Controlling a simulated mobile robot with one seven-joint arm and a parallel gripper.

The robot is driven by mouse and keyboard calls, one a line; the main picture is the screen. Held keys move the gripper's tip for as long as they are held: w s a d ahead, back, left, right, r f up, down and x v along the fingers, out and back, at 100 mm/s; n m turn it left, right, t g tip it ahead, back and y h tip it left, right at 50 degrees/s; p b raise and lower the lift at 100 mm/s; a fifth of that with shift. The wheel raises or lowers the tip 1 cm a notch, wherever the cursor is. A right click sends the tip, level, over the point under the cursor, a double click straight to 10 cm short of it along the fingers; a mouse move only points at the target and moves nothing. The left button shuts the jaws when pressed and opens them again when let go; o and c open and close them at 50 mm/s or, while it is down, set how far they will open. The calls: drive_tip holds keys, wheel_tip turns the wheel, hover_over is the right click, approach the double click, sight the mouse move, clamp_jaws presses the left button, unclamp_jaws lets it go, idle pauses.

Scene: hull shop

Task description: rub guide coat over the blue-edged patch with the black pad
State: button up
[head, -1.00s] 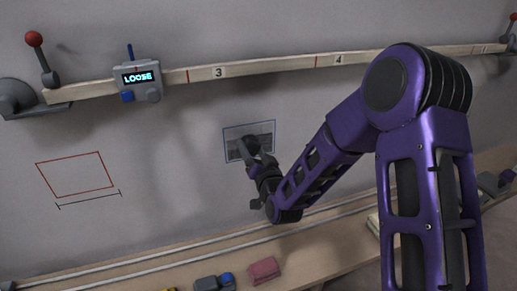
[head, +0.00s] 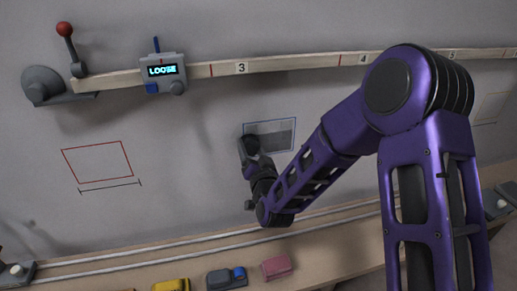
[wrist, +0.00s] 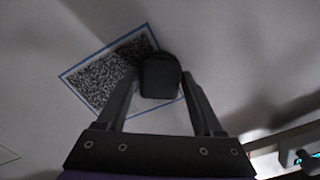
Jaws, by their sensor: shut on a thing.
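The blue-edged patch (head: 281,134) is on the grey wall surface, right of the red outline. It also shows in the wrist view (wrist: 98,82), where much of its left part is covered in dark speckled coat. A pale strip lies inside its lower right part, between my fingers. My gripper (head: 250,148) is shut on the black pad (wrist: 160,76), at the patch's left edge in the head view and its right end in the wrist view. The pad looks to be against the surface, but contact cannot be made out. Pad and fingers hide part of the patch.
A red outline (head: 98,161) with a scale line is at left. A wooden batten (head: 300,62) crosses above, with a device reading LOOSE (head: 163,75) and a red-knobbed clamp (head: 65,32). Below, a wooden ledge (head: 330,262) holds a pink block (head: 277,267), a grey-blue tool (head: 227,278) and a yellow item (head: 171,285).

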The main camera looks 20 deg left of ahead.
drive_tip(key=shift+s+a, duration=0.2)
drive_tip(key=shift+a, duration=0.15)
drive_tip(key=shift+w+d+r+p, duration=0.1)
drive_tip(key=shift+r+p, duration=0.4)
drive_tip(key=shift+r, duration=0.65)
drive_tip(key=shift+w+d+r+b, duration=0.15)
drive_tip(key=shift+w+d, duration=0.25)
drive_tip(key=shift+d, duration=0.25)
drive_tip(key=shift+w+d+f+b, duration=0.15)
drive_tip(key=shift+w+d, duration=0.25)
drive_tip(key=shift+d, duration=0.25)
drive_tip(key=shift+w+d, duration=0.95)
drive_tip(key=shift+d, duration=0.6)
drive_tip(key=shift+w+d, duration=0.95)
drive_tip(key=shift+d, duration=0.65)
drive_tip(key=shift+w+d, duration=0.95)
drive_tip(key=shift+d, duration=0.6)
drive_tip(key=shift+s+a, duration=1.25)
drive_tip(key=shift+a, duration=0.8)
drive_tip(key=shift+s+a, duration=1.25)
drive_tip(key=shift+a, duration=0.75)
drive_tip(key=shift+s+a, duration=1.25)
drive_tip(key=shift+a, duration=0.8)
drive_tip(key=shift+f, duration=1.15)
drive_tip(key=shift+w+d, duration=0.55)
drive_tip(key=shift+d, duration=0.35)
drive_tip(key=shift+w+d, duration=0.6)
drive_tip(key=shift+d, duration=0.35)
drive_tip(key=shift+w+d, duration=0.55)
drive_tip(key=shift+d, duration=0.35)
